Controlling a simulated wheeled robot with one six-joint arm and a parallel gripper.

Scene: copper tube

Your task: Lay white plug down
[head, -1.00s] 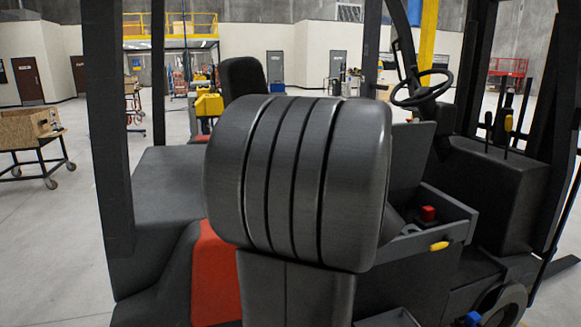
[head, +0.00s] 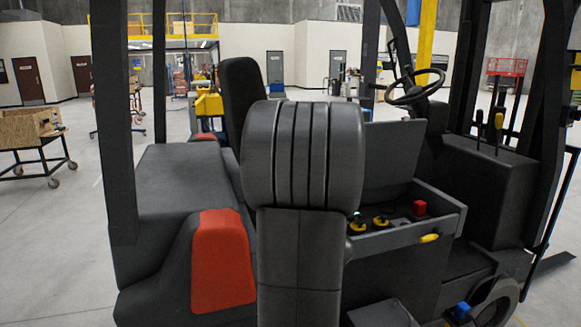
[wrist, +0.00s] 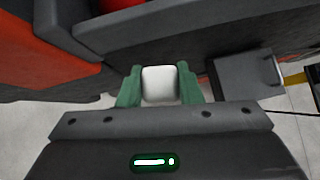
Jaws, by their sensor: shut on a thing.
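In the wrist view, a white plug (wrist: 160,84) with rounded edges sits between the two green fingers of my gripper (wrist: 159,88). The fingers touch it on both sides, so my gripper is shut on it. The dark wall of the forklift's open compartment is just beyond the plug in that view. In the head view, my own arm fills the middle and hides my gripper and the plug.
A forklift stands close in front, with an open tray (head: 400,236) holding a red block (head: 420,208) and yellow-and-black parts (head: 381,222). A grey box (wrist: 243,75) is right of my gripper. A wooden cart (head: 28,130) stands far left on open floor.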

